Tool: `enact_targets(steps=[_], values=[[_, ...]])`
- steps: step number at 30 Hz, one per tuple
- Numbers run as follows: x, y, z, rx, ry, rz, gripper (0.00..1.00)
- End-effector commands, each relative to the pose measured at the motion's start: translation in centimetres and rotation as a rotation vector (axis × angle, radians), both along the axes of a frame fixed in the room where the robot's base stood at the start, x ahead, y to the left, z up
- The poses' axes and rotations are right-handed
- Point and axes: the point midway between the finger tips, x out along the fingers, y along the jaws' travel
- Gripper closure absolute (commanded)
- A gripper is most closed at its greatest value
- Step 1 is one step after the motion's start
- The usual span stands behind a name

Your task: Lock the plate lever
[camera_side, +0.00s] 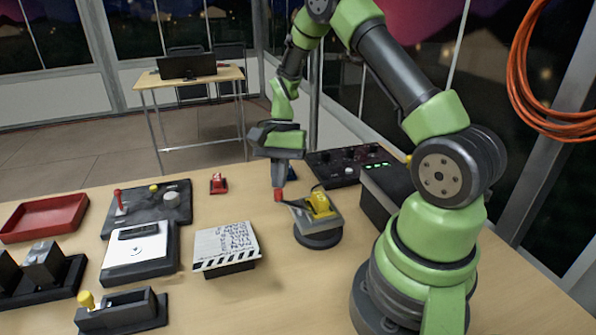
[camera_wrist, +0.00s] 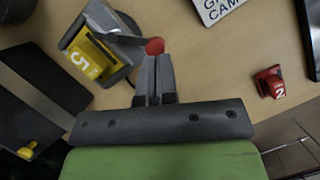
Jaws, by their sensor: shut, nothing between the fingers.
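The plate lever (camera_wrist: 120,39) is a dark arm with a red knob (camera_wrist: 154,46); the knob also shows in the side view (camera_side: 278,195). It belongs to a tilted grey plate on a round dark base (camera_side: 318,239). A yellow block marked 5 (camera_wrist: 93,58) sits on the plate, and it also shows in the side view (camera_side: 319,204). My gripper (camera_side: 279,183) points down, shut and empty, with its fingertips right at the knob. In the wrist view my shut fingertips (camera_wrist: 155,62) meet the knob's near edge; I cannot tell whether they touch.
A black box with green lights (camera_side: 385,190) and a control panel (camera_side: 345,163) stand close behind the plate. A printed slate (camera_side: 226,247) lies left of it. A small red block marked 2 (camera_wrist: 269,82) is apart on the table. Bare wood surrounds the base's front.

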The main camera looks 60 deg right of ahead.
Motion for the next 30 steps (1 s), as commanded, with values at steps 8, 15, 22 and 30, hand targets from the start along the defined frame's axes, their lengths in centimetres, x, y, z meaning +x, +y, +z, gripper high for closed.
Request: enact_targets(steps=[8,15,22,30], values=[[0.4,1.6,0.0,0.001,0.001,0.252,1.00],[0.4,2.8,0.0,0.000,0.002,0.448,1.00],[0.3,3.5,0.0,0.000,0.001,0.574,1.00],[0.2,3.4,0.0,0.000,0.001,0.568,1.00]])
